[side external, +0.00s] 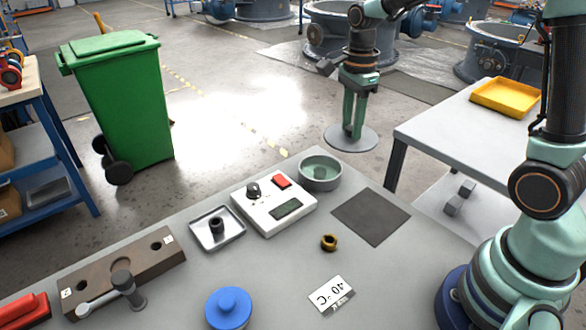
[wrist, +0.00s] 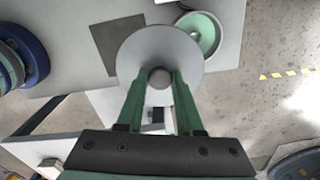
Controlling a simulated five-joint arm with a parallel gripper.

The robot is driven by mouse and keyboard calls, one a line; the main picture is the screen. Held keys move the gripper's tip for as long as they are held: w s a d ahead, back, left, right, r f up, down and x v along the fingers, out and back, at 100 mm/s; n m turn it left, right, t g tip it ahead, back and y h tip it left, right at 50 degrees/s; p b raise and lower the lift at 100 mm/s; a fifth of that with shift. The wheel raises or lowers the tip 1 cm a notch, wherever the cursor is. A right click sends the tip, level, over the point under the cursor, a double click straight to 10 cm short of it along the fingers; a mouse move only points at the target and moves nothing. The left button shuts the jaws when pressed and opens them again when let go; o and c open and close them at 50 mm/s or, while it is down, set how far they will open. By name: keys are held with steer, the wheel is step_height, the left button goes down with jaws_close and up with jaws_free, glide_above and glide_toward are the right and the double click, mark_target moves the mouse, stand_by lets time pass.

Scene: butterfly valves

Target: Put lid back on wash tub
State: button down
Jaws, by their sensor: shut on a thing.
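My gripper (side external: 355,128) is shut on the knob of a flat, round grey lid (side external: 340,142) and holds it in the air, roughly level. In the side view the lid appears above and to the right of the wash tub (side external: 335,182). The tub is a round grey dish with pale green inside and a small darker object in it. In the wrist view the lid (wrist: 160,38) hangs below my gripper (wrist: 160,78), its knob between the fingers. The tub (wrist: 217,30) shows there to the lid's upper right, partly hidden by it. The tub is uncovered.
On the grey table are a white control box (side external: 275,223) with a red button, a metal tray (side external: 232,236), a dark mat (side external: 370,217), a brass nut (side external: 329,242), a card (side external: 332,295), a blue knobbed piece (side external: 228,308) and a brown block (side external: 145,260).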

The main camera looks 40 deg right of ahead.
steer(key=shift+w+a+f, duration=0.1)
steer(key=shift+w+f, duration=1.25)
steer(key=shift+f, duration=0.7)
steer(key=shift+w+f, duration=1.4)
steer(key=shift+f, duration=0.65)
steer(key=shift+w+a+f, duration=0.1)
steer(key=shift+w+f, duration=1.25)
steer(key=shift+f, duration=0.7)
steer(key=shift+f, duration=0.15)
jaws_free()
steer(key=shift+r, duration=2.5)
